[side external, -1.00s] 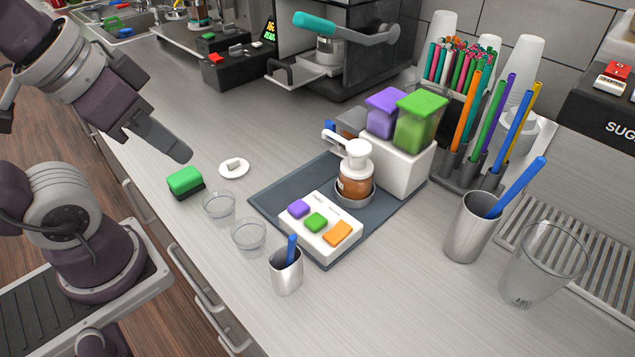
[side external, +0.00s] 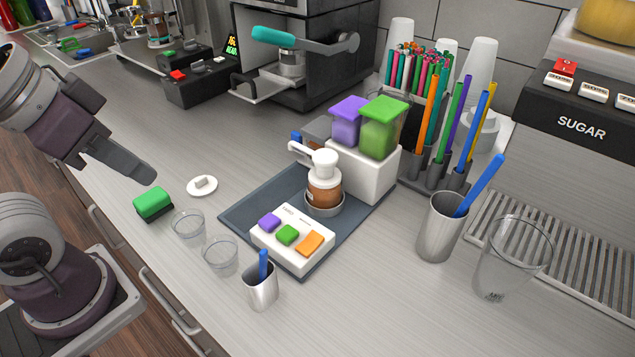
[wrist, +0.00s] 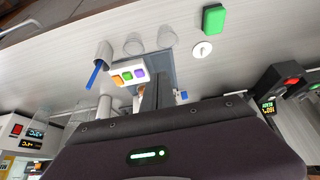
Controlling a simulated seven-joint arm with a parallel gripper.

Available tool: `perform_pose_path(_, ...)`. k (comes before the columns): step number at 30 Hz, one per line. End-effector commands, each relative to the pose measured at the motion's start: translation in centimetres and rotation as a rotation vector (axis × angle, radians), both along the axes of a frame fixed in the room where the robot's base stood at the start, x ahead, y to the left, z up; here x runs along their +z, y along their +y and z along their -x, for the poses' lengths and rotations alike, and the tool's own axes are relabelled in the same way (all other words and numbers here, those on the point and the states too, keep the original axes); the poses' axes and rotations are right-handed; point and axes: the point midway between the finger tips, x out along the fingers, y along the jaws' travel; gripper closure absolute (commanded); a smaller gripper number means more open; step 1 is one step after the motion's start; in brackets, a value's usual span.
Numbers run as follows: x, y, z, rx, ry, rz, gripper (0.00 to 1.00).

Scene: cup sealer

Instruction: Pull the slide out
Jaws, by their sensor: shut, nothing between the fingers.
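My gripper (side external: 148,176) is at the left in the side view, above the counter's front edge near the green sponge. Its fingers are together with nothing between them. They also show in the wrist view (wrist: 157,92), pointing over the counter.
A dark mat (side external: 240,215) holds a button box (side external: 292,249) and a pump bottle. Metal cups, one glass (side external: 514,265) and straws stand to the right.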

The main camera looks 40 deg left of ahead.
Motion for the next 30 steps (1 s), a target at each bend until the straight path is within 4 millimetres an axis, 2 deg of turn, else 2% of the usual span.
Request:
perform_pose_path(10,0.0,0.0,0.0,0.0,0.0,0.0,0.98)
perform_pose_path(12,0.1,0.0,-0.4,0.001,0.002,-0.002,0.84)
perform_pose_path(14,0.6,0.2,-1.9,0.003,0.011,-0.008,0.72)
perform_pose_path(15,1.0,0.3,-3.7,0.005,0.02,-0.016,0.65)
perform_pose_path(17,1.5,0.7,-7.6,0.006,0.037,-0.028,0.65)
perform_pose_path(19,1.3,1.4,-13.1,0.003,0.055,-0.036,0.65)
perform_pose_path(21,0.0,2.4,-18.6,0.0,0.071,-0.036,0.65)
perform_pose_path(24,-3.2,3.9,-25.3,-0.003,0.087,-0.026,0.65)
perform_pose_path(27,-6.4,5.2,-29.7,-0.003,0.095,-0.012,0.65)
perform_pose_path(30,-8.3,5.8,-31.6,-0.001,0.098,-0.003,0.65)
